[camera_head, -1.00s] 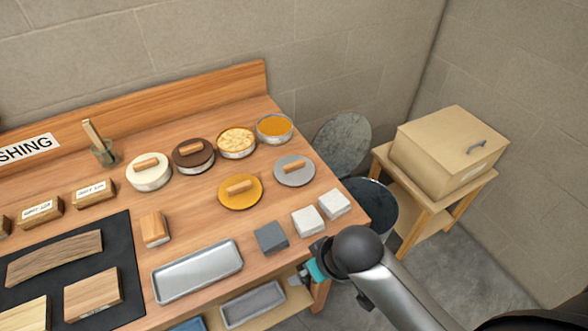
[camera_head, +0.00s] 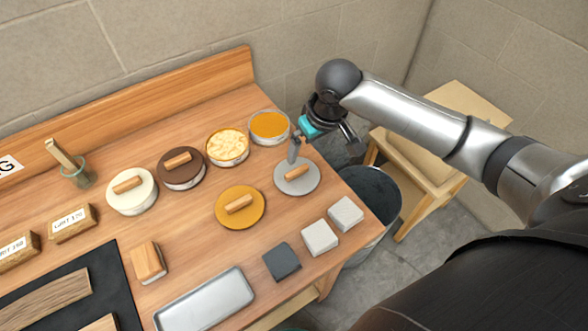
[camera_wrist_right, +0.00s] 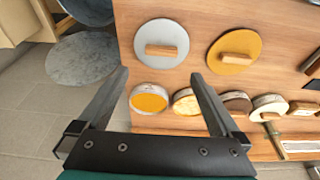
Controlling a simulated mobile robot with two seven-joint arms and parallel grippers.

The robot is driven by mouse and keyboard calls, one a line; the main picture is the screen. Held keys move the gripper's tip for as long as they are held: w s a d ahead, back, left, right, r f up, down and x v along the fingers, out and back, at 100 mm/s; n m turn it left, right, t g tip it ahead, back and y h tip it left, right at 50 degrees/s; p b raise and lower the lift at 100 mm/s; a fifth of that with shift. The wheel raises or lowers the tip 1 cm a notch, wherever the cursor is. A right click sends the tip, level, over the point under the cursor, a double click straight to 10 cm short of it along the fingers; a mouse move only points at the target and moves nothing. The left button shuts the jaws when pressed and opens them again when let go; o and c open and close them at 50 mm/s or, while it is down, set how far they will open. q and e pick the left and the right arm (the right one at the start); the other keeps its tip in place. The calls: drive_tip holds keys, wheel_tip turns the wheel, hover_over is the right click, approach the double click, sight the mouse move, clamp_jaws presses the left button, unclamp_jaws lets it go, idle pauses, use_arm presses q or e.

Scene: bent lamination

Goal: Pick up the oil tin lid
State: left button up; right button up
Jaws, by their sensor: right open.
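Two loose round lids with wooden bar handles lie on the bench: a grey one (camera_head: 312,186) near the right end and a mustard one (camera_head: 240,220) to its left. No label shows which belongs to the oil tin. Behind them stand an open tin of orange contents (camera_head: 269,126) and an open tin of pale yellow contents (camera_head: 228,145). My right gripper (camera_head: 323,148) is open and empty, above the bench's right end beside the grey lid. In the right wrist view, the grey lid (camera_wrist_right: 149,34) lies beyond the fingertips, its handle (camera_wrist_right: 161,50) between their lines. My left gripper is not in view.
A white-lidded tin (camera_head: 133,204) and a brown-lidded tin (camera_head: 183,180) stand further left. Two pale blocks (camera_head: 320,238), a dark block (camera_head: 281,263) and a metal tray (camera_head: 205,302) lie in front. A bin (camera_head: 376,194) stands off the bench's right end.

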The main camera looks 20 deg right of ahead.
hover_over(297, 170)
drive_tip(key=s, duration=0.2)
drive_tip(key=f, duration=0.5)
drive_tip(key=f+b, duration=0.1)
drive_tip(key=f, duration=0.1)
drive_tip(key=shift+s+d+f, duration=0.15)
drive_tip(key=shift+d, duration=0.15)
drive_tip(key=shift+w+a+b+x, duration=0.1)
drive_tip(key=shift+w+b+x, duration=0.1)
drive_tip(key=shift+x, duration=1.1)
drive_tip(key=shift+w+a+b+x, duration=0.1)
drive_tip(key=shift+b+x, duration=0.05)
drive_tip(key=shift+x, duration=1.1)
drive_tip(key=c, duration=1.1)
